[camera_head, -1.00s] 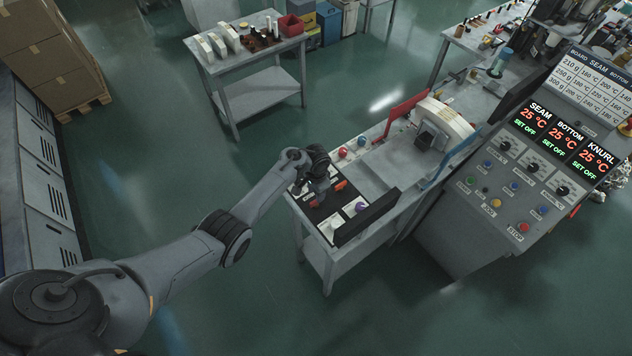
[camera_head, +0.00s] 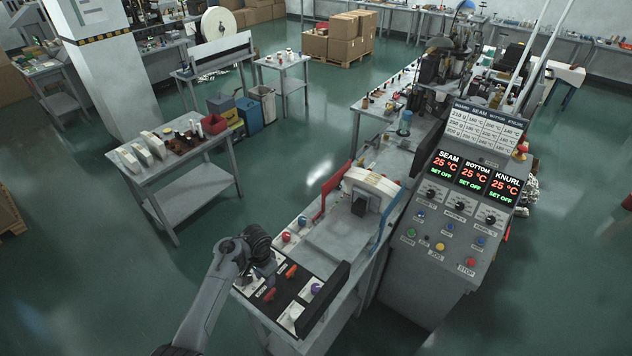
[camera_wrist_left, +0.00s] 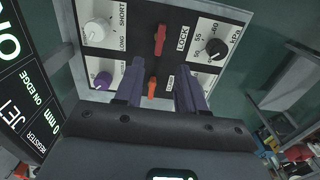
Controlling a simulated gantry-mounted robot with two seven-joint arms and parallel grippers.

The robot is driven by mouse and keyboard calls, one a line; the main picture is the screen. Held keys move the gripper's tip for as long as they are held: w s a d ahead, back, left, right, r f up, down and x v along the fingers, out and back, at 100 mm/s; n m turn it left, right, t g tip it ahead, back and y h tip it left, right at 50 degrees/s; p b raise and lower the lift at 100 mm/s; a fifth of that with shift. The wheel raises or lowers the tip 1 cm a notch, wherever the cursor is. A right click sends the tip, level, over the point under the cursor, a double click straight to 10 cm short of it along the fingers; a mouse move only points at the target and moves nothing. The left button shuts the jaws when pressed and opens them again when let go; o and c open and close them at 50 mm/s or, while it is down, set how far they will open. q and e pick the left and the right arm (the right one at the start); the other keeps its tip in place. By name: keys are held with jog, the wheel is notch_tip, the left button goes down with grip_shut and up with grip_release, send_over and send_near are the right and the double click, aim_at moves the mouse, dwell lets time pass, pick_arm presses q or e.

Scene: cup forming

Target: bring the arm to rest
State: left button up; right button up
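My left gripper (camera_head: 264,272) is over the far left part of a black control panel (camera_head: 283,291) at the near end of the machine table. In the left wrist view its two dark fingers (camera_wrist_left: 160,92) are apart with nothing held between them. An orange lever (camera_wrist_left: 152,88) shows in the gap, and a red lever (camera_wrist_left: 160,40) is beyond it. I cannot tell whether the fingertips touch the panel. My right gripper is not in view.
A purple knob (camera_wrist_left: 103,80), a white knob (camera_wrist_left: 98,32) and a black knob (camera_wrist_left: 207,50) surround the levers. A dark upright plate (camera_head: 324,298) edges the panel. The control cabinet (camera_head: 440,240) stands right; a side table (camera_head: 190,185) stands left. Open floor lies between.

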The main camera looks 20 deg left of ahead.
pick_arm(q)
jog(key=s+d+f+g, duration=0.1)
jog(key=s+f, duration=0.4)
jog(key=s, duration=0.4)
jog(key=s+d+f+g+y, duration=0.1)
jog(key=s+f, duration=0.3)
jog(key=s, duration=0.5)
jog(key=s+d+f+g, duration=0.1)
jog(key=s+f, duration=0.4)
jog(key=s, duration=0.4)
jog(key=s+d+r+t, duration=0.3)
jog(key=s+d+r, duration=0.3)
jog(key=d+r, duration=0.3)
jog(key=w+r+t, duration=0.1)
jog(key=w+r, duration=0.1)
jog(key=r, duration=0.6)
jog(key=w+d+r+t+h, duration=0.1)
jog(key=r+t, duration=0.1)
jog(key=r, duration=0.6)
jog(key=shift+w+d+n+t, duration=0.25)
jog(key=shift+w+n+t, duration=0.05)
jog(key=shift+w+n, duration=0.1)
